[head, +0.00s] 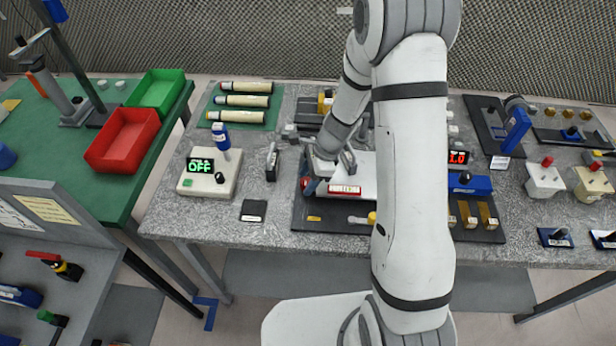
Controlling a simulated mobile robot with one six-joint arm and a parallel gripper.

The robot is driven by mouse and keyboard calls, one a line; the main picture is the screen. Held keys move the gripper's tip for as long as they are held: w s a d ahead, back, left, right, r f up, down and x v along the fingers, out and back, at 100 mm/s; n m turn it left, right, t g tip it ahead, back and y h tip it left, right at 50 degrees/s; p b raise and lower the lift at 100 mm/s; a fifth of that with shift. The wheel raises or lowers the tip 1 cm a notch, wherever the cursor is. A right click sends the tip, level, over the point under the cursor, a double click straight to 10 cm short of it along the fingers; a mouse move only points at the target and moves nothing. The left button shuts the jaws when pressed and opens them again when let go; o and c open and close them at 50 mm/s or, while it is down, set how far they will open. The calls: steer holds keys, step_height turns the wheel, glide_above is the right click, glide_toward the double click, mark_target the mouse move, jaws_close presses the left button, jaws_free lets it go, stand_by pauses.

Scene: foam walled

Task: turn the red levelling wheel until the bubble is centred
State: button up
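My arm reaches over the grey speckled table, and my gripper (333,165) is low over the left end of a white device with a red-edged label (345,189). A small red part (306,184) shows at the device's left end, just below and left of my gripper. It may be the red levelling wheel, but it is partly covered and I cannot tell whether the gripper touches it. The fingers are too small and too covered to show whether they are open or shut. I cannot make out the bubble.
A dark board (330,222) lies under the device. A box with a green OFF display (208,174) stands to the left, beside a dark upright block (272,164). A blue unit (470,185) with a red display is to the right.

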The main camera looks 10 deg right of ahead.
steer(key=c, duration=1)
steer(key=shift+o, duration=0.2)
steer(key=shift+n, duration=0.4)
steer(key=n+g, duration=0.1)
steer(key=n, duration=0.2)
steer(key=shift+w+b, duration=0.1)
steer(key=shift+b, duration=0.2)
steer(key=n, duration=0.1)
steer(key=n+g+h+b, duration=0.1)
steer(key=n, duration=0.1)
steer(key=shift+w+a+n, duration=0.1)
steer(key=shift+w+n, duration=0.05)
steer(key=shift+n, duration=0.15)
steer(key=n+g+h+b, duration=0.1)
steer(key=n, duration=0.2)
steer(key=shift+a+n, duration=0.1)
steer(key=shift+n, duration=0.2)
steer(key=shift+n+g+h+b, duration=0.4)
steer(key=shift+n+h+b, duration=0.3)
steer(key=shift+n, duration=1.2)
steer(key=shift+w, duration=0.1)
